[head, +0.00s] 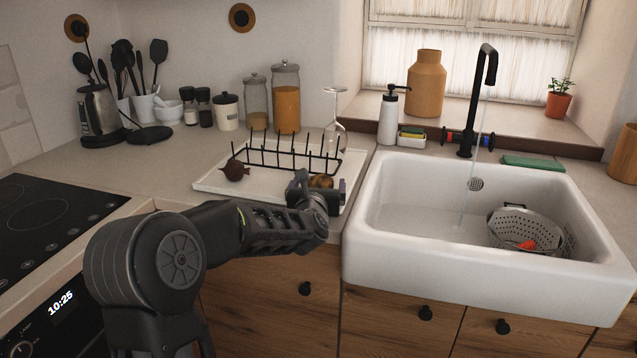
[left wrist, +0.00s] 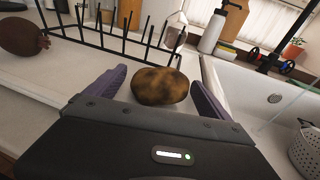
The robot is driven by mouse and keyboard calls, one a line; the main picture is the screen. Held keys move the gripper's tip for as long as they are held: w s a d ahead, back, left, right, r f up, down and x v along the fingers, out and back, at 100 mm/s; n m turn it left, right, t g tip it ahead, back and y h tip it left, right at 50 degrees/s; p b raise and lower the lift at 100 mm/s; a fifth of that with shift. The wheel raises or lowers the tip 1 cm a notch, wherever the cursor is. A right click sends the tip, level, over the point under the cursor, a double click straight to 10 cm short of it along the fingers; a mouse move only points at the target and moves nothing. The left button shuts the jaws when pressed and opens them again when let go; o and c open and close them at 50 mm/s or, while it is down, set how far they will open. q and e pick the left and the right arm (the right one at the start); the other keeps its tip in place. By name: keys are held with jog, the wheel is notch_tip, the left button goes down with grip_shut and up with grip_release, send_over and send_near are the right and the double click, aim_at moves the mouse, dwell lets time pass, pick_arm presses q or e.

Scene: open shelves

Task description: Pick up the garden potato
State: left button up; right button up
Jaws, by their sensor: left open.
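The garden potato (head: 320,181) is brown and mottled and rests on the white tray (head: 212,182) in front of the black dish rack. In the left wrist view the potato (left wrist: 160,86) lies just beyond and between the two purple fingertips. My left gripper (head: 318,190) is open at the front right corner of the tray, close to the potato. In the left wrist view its fingers (left wrist: 158,92) stand apart on either side, with nothing held between them. My right gripper does not show in either view.
A dark red beet-like vegetable (head: 235,171) sits on the tray's left side. The black rack (head: 285,156) stands behind the potato, with an upturned wine glass (head: 335,120) at its right. A white sink (head: 420,256) with running water and a colander (head: 520,229) lies to the right.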

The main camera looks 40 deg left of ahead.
pick_arm(q)
jog(key=shift+c, duration=0.3)
jog(key=c, duration=1.4)
notch_tip(320, 180, up, 10)
jog(key=shift+r+p, duration=0.1)
jog(key=shift+p, duration=0.8)
